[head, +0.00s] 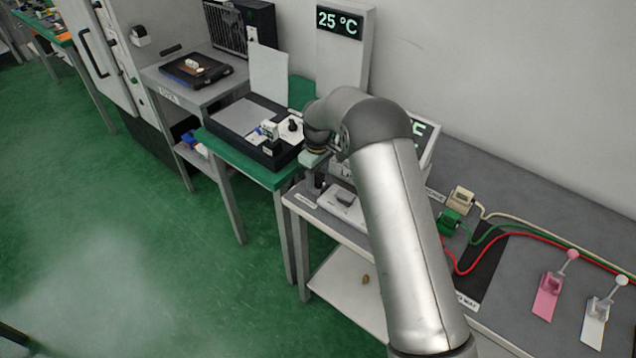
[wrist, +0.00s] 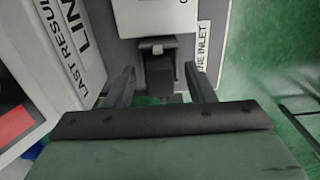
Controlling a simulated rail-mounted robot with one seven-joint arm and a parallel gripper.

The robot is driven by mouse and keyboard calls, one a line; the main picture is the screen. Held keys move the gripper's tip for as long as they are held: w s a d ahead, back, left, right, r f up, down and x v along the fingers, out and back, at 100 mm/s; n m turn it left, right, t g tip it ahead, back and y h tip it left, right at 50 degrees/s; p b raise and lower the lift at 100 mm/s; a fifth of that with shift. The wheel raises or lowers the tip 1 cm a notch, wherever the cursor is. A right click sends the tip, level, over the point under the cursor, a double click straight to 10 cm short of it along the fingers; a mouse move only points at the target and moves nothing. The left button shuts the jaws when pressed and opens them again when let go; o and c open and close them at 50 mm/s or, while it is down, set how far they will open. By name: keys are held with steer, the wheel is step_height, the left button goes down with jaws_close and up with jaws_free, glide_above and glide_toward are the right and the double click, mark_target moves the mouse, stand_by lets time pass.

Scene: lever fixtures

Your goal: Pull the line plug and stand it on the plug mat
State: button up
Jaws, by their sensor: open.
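In the wrist view, my gripper (wrist: 160,92) is open, one finger on each side of a dark block with a small grey top, which looks like the line plug (wrist: 158,74). It sits at a grey panel beside a label ending "NE INLET". I cannot tell whether the fingers touch it. In the head view, my gripper (head: 314,165) is by the instrument at the left end of the bench, and the plug there is hidden. The dark plug mat (head: 487,262) lies on the bench right of my arm, partly hidden by it.
A beige plug (head: 461,199) and a green plug (head: 448,221) stand at the mat's back left. Beige, green and red cables run right from there; the red one crosses the mat. Pink (head: 548,297) and white (head: 596,327) levers stand farther right. A green-topped table (head: 245,157) adjoins left.

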mark_target(318, 174)
jaws_close()
steer(key=shift+r, duration=0.8)
stand_by(0.9)
steer(key=shift+r+p, duration=0.95)
steer(key=shift+r, duration=0.9)
steer(key=shift+r+p, duration=0.45)
steer(key=shift+r, duration=0.5)
